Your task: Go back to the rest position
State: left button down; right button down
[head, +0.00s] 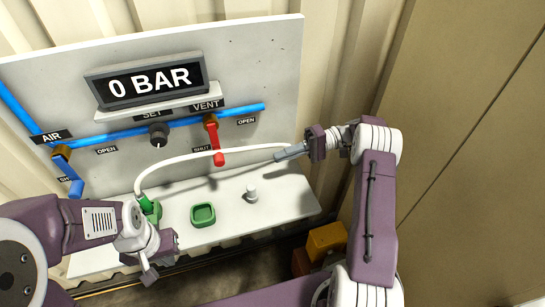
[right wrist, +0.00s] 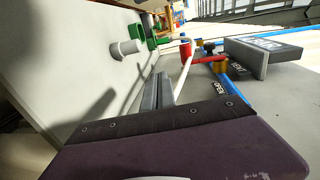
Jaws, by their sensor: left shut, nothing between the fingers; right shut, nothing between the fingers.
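My left gripper (head: 149,275) is shut and empty, low in front of the white shelf near its left end. My right gripper (head: 281,155) is shut and empty, above the shelf's right side, just right of the red vent lever; its closed fingers (right wrist: 159,92) also show in the right wrist view. The display (head: 148,78) on the panel reads 0 BAR. The red vent lever (head: 217,146) points down, by the SHUT label. The blue air lever (head: 68,172) slants down by its own label, which is partly hidden. The dark SET knob (head: 159,135) sits between them.
The white shelf (head: 285,210) carries a green square dish (head: 203,215), a grey peg (head: 252,194) and a green coupling (head: 148,207). A white hose (head: 170,159) arches from the coupling towards my right gripper. Yellow and brown boxes (head: 326,240) stand below the shelf's right end.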

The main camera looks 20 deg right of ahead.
jog(key=s+a+r+n+g+h, duration=0.2)
jog(key=s+a+r+n+g, duration=0.15)
jog(key=a+r, duration=0.55)
jog(key=s+a+f+h+p, duration=0.15)
jog(key=s+a+h, duration=0.25)
jog(key=s, duration=0.4)
jog(key=s+d+f+m+t+h, duration=0.1)
jog(key=s+d+f+m+h, duration=0.1)
jog(key=s+d+f+h, duration=0.5)
jog(key=d+f+m+t+h, duration=0.2)
jog(key=d+f+t+h, duration=0.1)
jog(key=f, duration=0.4)
jog(key=shift+s+d+t, duration=0.3)
jog(key=shift+d+t, duration=0.35)
jog(key=shift+d, duration=0.7)
